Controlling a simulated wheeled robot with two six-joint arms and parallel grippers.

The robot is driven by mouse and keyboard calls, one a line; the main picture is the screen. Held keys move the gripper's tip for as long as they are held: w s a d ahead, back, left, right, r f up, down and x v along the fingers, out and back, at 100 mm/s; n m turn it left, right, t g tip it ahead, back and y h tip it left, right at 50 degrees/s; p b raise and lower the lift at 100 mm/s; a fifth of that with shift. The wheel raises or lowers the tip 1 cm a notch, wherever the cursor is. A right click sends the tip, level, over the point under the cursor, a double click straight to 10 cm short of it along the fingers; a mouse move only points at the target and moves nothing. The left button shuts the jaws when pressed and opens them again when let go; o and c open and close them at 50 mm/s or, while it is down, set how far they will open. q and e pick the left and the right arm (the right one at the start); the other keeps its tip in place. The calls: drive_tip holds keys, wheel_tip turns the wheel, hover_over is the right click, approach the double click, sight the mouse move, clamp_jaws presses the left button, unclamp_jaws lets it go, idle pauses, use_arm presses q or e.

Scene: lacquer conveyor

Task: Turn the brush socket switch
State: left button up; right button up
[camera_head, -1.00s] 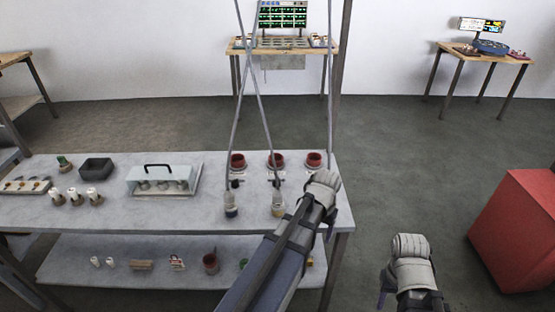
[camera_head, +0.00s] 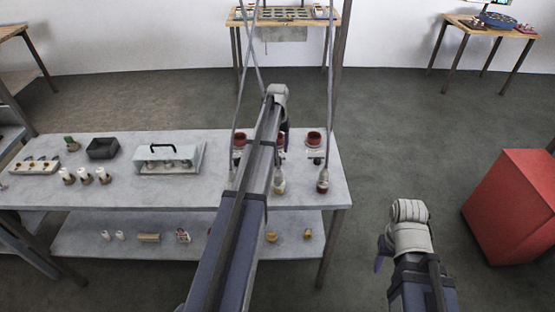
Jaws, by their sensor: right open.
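Nothing in the camera_head view can be clearly made out as the brush socket switch. Three red pots stand at the back right of the grey table (camera_head: 110,205), among them a left one (camera_head: 240,140) and a right one (camera_head: 314,138); my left arm partly covers the middle one. Small bottle-like pieces stand in front, one in the middle (camera_head: 280,186) and one at the right (camera_head: 322,182). My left gripper (camera_head: 279,95) is stretched over the pots, its jaws not clearly visible. My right gripper (camera_head: 384,250) is open and empty, right of the table.
A glass-covered box with a black handle (camera_head: 168,158), a dark tray (camera_head: 102,149) and several white-topped pieces (camera_head: 85,176) stand on the table's left. A red cabinet (camera_head: 515,205) stands at far right. Grey floor lies between.

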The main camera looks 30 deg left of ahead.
sight(278, 158)
use_arm(q)
wheel_tip(278, 158, down, 7)
drive_tip(key=b, duration=0.6)
drive_tip(key=shift+r, duration=0.1)
drive_tip(key=shift+r, duration=0.1)
clamp_jaws()
